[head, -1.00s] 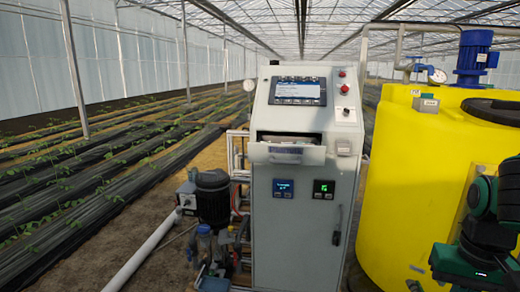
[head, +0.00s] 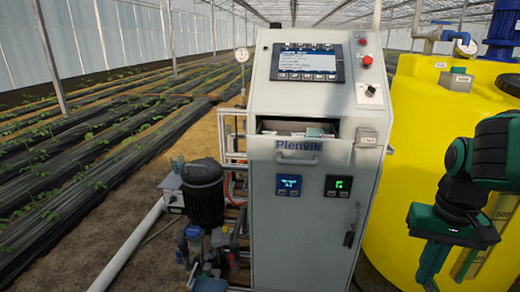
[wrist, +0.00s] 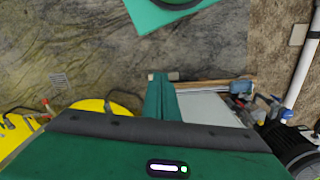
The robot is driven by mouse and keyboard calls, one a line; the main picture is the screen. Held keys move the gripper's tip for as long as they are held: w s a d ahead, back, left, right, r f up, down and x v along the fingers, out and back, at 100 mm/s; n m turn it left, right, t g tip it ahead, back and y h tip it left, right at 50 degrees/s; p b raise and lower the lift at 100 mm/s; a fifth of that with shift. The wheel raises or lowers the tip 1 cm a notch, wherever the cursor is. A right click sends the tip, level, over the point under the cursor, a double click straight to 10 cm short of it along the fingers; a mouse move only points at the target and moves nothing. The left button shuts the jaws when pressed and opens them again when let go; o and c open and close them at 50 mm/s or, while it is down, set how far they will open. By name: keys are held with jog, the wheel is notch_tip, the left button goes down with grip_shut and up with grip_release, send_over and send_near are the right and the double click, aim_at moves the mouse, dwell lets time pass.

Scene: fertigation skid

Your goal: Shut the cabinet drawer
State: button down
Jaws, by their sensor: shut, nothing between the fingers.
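The grey cabinet (head: 312,240) stands upright in the middle of the head view. Its drawer (head: 299,151), with a bar handle and the label "Plenvik", is pulled out below the screen. Papers or small items show inside the drawer behind its front. My gripper (head: 428,272) is green and hangs at the lower right, right of the cabinet and apart from the drawer, in front of the yellow tank. In the wrist view my gripper (wrist: 158,80) has its fingers together and empty. The drawer cannot be made out in the wrist view.
The big yellow tank (head: 415,130) stands close on the cabinet's right. A pump (head: 203,190) and a white pipe (head: 128,250) are on the floor to its left. Planted rows (head: 80,160) lie farther left. A small grey box (head: 366,138) sits beside the drawer.

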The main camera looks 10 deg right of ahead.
jog(key=shift+d, duration=0.1)
jog(key=n+t+y, duration=0.2)
jog(key=n+t, duration=0.5)
jog(key=n, duration=1.2)
send_near(263, 151)
jog(key=s+a+f, duration=0.1)
jog(key=a+f, duration=0.2)
jog(key=f, duration=0.3)
jog(key=w, duration=0.2)
jog(key=shift+w+d+f, duration=0.2)
jog(key=shift+w+f, duration=0.15)
jog(key=shift+f, duration=0.05)
jog(key=shift+w+d, duration=0.2)
jog(key=shift+w, duration=0.4)
